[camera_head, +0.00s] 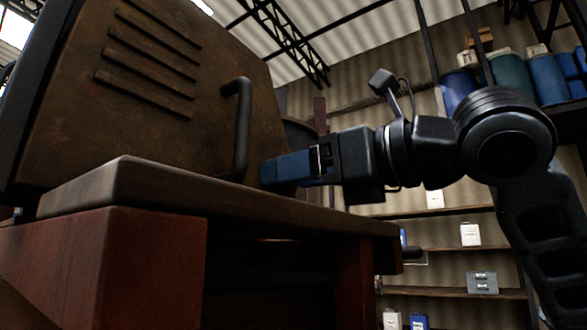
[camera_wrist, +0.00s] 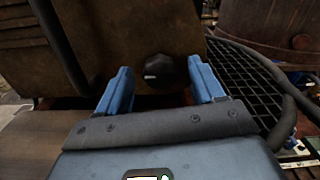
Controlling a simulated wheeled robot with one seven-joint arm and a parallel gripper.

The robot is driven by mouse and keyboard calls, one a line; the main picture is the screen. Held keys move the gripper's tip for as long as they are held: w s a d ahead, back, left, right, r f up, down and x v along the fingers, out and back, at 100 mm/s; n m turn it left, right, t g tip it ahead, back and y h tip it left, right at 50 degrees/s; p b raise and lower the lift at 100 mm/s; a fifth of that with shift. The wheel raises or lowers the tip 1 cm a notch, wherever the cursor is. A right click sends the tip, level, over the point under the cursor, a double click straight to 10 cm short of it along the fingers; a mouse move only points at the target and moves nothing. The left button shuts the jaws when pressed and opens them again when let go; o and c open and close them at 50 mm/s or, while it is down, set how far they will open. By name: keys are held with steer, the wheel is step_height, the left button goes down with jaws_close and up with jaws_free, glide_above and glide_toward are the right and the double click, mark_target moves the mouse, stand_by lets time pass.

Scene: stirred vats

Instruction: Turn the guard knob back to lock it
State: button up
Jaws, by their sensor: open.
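The guard knob (camera_wrist: 160,74) is a dark round knob with a short pale mark, low on the brown rusty guard panel in the wrist view. The mark lies close to horizontal and points left. My gripper (camera_wrist: 163,84) has its two blue fingers apart, one on each side of the knob. I cannot tell whether either finger touches it. In the head view my gripper (camera_head: 268,172) reaches left to the right edge of the guard panel (camera_head: 150,100), just right of the black bar handle (camera_head: 240,125). The knob is hidden in that view.
A worn table top (camera_head: 170,190) on a red-brown base runs below the guard. In the wrist view a black mesh grid (camera_wrist: 245,85) and a rusty vat (camera_wrist: 270,30) stand at the right. Shelves with drums (camera_head: 510,75) and small containers are in the background.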

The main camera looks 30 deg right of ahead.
steer(key=shift+w+a, duration=0.2)
steer(key=shift+w, duration=0.2)
steer(key=shift+c, duration=0.3)
steer(key=c, duration=1)
